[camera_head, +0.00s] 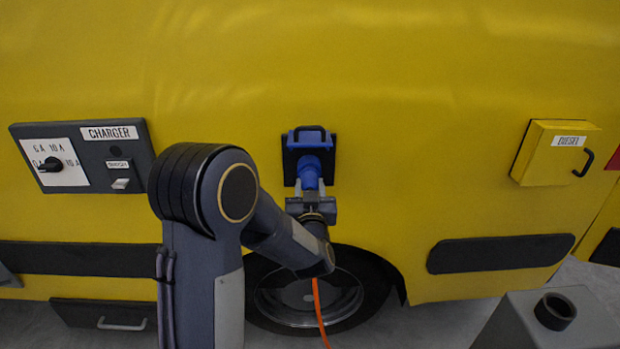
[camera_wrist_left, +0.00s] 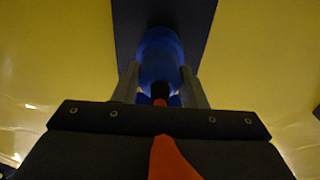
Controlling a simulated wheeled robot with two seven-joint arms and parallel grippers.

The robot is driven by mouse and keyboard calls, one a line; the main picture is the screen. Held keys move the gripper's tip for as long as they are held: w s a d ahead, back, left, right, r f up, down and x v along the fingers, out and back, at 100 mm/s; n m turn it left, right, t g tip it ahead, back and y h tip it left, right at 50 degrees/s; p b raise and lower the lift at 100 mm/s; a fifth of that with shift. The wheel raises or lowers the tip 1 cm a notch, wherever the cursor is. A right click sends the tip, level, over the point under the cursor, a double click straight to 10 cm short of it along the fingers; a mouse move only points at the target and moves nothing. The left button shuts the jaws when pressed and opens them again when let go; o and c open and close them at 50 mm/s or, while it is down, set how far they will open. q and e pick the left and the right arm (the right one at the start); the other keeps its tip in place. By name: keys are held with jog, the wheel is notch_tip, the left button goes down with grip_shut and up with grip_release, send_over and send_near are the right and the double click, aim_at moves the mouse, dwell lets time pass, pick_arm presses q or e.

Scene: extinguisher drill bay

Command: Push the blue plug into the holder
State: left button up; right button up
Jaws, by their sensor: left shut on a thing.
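The blue plug (camera_head: 309,175) is at the blue socket with a raised lid (camera_head: 309,139) on the yellow vehicle's side. Its front end meets the socket; I cannot tell how deep it sits. My left gripper (camera_head: 312,197) is shut on the plug from below. In the left wrist view the blue plug (camera_wrist_left: 161,60) is between the two grey fingers (camera_wrist_left: 160,88), against a dark plate. An orange cable (camera_head: 319,308) hangs from the plug. A grey block with a round black open ring (camera_head: 555,309), which looks like the holder, stands at the bottom right. My right gripper is not seen.
A charger panel (camera_head: 83,157) with a knob and switch is on the vehicle at left. A yellow diesel box (camera_head: 548,153) with a black handle juts out at right. A wheel (camera_head: 308,300) is behind my arm. The yellow side between socket and diesel box is clear.

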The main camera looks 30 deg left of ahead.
pick_arm(q)
jog(key=c, duration=0.3)
jog(key=shift+s+d, duration=0.1)
jog(key=shift+b+v, duration=0.5)
jog(key=shift+v, duration=1.6)
jog(key=shift+b+v, duration=0.4)
jog(key=shift+v, duration=1.6)
